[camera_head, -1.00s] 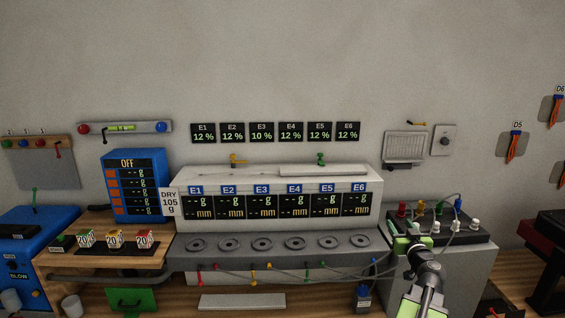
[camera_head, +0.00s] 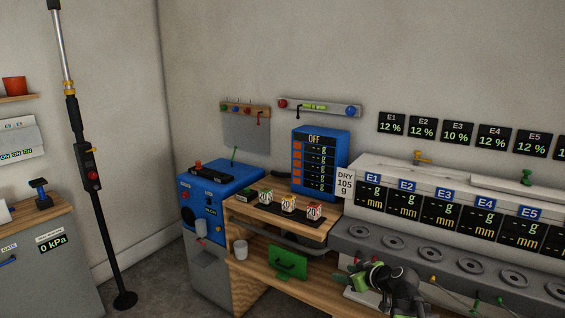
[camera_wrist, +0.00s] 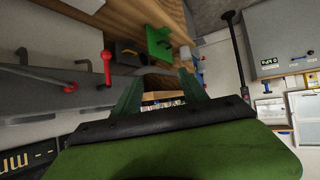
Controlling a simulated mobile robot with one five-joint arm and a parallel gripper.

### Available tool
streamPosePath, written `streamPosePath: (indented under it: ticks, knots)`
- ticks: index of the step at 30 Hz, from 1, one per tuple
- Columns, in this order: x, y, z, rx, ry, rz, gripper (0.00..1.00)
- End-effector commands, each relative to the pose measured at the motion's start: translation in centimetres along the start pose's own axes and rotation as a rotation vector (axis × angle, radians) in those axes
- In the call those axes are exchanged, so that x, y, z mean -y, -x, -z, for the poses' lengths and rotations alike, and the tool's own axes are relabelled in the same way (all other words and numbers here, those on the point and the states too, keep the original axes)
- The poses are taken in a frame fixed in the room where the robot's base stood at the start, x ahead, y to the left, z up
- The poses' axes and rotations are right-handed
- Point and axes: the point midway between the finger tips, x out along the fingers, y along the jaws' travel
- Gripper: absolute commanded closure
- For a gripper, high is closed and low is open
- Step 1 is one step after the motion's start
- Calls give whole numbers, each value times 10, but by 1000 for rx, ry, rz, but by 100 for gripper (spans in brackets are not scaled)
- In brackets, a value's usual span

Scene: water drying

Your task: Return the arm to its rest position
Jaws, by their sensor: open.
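My arm (camera_head: 395,287), black and green, shows low in the head view, in front of the bench and the grey shelf with round plates. In the wrist view my gripper (camera_wrist: 160,86) has two dark green fingers standing apart. I see nothing held between them; only the background shows through the gap. In the head view the fingertips are small and partly hidden by the arm's own links.
A blue machine (camera_head: 215,195) and a tall black pole (camera_head: 100,215) stand further left. Floor shows between them.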

Motion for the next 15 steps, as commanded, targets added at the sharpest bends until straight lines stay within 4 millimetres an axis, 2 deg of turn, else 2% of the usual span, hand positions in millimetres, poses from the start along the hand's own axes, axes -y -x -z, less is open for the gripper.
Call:
streamPosePath:
  ticks: [1,3,6,9,11,15]
  knots:
    - [35,-18,-6,52,13,56,49]
    - [76,-35,-17,141,20,118,49]
    - [126,-48,-40,288,17,178,49]
    - [162,-47,-73,482,-17,186,49]
    - [164,-35,-97,616,-73,139,49]
    - [144,3,-139,849,-246,-29,49]
